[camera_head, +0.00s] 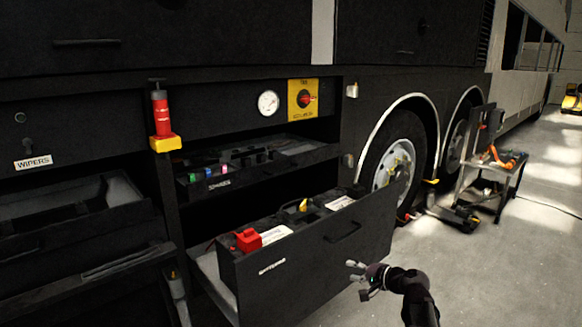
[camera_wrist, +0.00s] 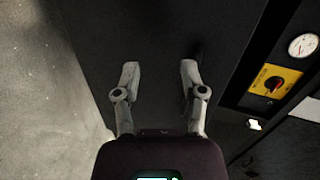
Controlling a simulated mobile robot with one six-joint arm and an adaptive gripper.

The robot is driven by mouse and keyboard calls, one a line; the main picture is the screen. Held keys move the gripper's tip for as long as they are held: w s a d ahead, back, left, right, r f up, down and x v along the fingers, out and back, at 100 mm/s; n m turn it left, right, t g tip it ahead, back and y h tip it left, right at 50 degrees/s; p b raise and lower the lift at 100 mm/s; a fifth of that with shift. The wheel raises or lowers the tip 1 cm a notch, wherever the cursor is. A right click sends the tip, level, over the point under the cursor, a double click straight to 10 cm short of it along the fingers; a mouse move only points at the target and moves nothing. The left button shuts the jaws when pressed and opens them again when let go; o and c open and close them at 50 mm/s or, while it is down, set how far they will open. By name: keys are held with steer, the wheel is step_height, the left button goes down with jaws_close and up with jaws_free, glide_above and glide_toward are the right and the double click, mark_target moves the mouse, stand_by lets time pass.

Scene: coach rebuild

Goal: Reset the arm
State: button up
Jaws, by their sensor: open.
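My gripper (camera_head: 355,279) is at the lower right of the head view, in front of the open battery drawer (camera_head: 332,262) of the coach. It is open and empty. In the wrist view my gripper (camera_wrist: 160,75) shows two grey fingers spread apart, with a dark flat panel (camera_wrist: 145,30) beyond them. Nothing lies between the fingers. My forearm reaches in from the bottom edge of the head view.
The drawer holds batteries with a red cap (camera_head: 248,240). Above are a fuse tray (camera_head: 225,180), a gauge (camera_head: 268,103) and a yellow-backed switch (camera_head: 303,99). A red and yellow tool (camera_head: 162,120) hangs left. A cart (camera_head: 490,170) stands right.

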steer(key=s+a+f+n+g+h, duration=0.1)
steer(key=s+f+n+g+h, duration=0.4)
steer(key=s, duration=0.4)
steer(key=s+a+f+n+g+h, duration=0.1)
steer(key=s+f+n+g+h, duration=0.2)
steer(key=s+f+g+h, duration=0.35)
step_height(320, 180, up, 27)
steer(key=s+t+y+p, duration=0.1)
steer(key=s+p, duration=0.1)
steer(key=p, duration=2.6)
steer(key=shift+s+r, duration=0.2)
